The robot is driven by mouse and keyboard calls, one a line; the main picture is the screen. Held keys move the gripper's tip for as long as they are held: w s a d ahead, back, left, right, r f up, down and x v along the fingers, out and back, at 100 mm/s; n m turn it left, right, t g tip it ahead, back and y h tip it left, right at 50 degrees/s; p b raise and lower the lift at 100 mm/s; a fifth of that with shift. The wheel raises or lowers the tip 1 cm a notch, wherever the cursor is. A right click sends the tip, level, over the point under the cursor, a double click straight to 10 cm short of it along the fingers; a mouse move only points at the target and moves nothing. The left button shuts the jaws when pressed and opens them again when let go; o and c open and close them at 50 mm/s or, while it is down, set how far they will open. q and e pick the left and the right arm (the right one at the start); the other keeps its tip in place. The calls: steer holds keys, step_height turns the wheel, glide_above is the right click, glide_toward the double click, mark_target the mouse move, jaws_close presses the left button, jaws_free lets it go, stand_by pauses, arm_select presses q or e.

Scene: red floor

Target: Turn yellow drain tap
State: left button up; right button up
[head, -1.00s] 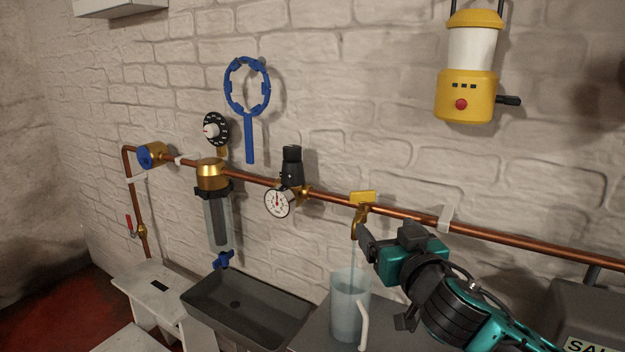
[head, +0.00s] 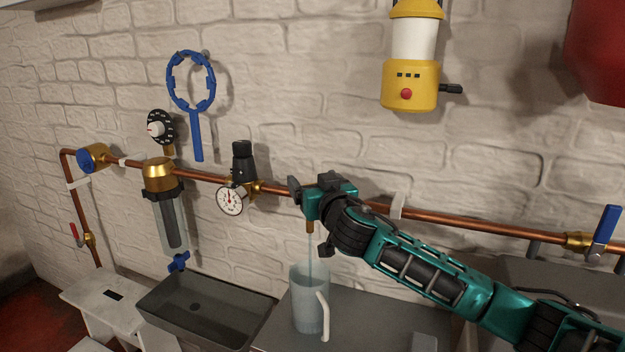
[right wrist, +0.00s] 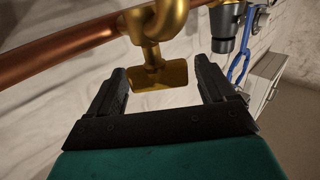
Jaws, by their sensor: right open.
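The yellow drain tap hangs from the copper pipe, and its brass spout (head: 310,227) shows under my right gripper (head: 308,205) in the head view. The gripper hides the tap's handle there. In the right wrist view the flat yellow handle (right wrist: 160,76) lies between the two dark fingers of my right gripper (right wrist: 162,88). The fingers are open, with a gap on both sides of the handle. A thin stream of water (head: 310,250) runs from the spout into a clear jug (head: 308,300). My left gripper is out of view.
The copper pipe (head: 470,224) runs along the brick wall, with a pressure gauge (head: 230,201) and a filter housing (head: 170,222) left of the tap. A grey sink (head: 205,318) stands left of the jug. A blue-handled valve (head: 606,225) is at the right.

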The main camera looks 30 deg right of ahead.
steer(key=shift+w+d, duration=0.1)
steer(key=shift+w, duration=0.5)
steer(key=shift+c, duration=0.2)
steer(key=c, duration=0.9)
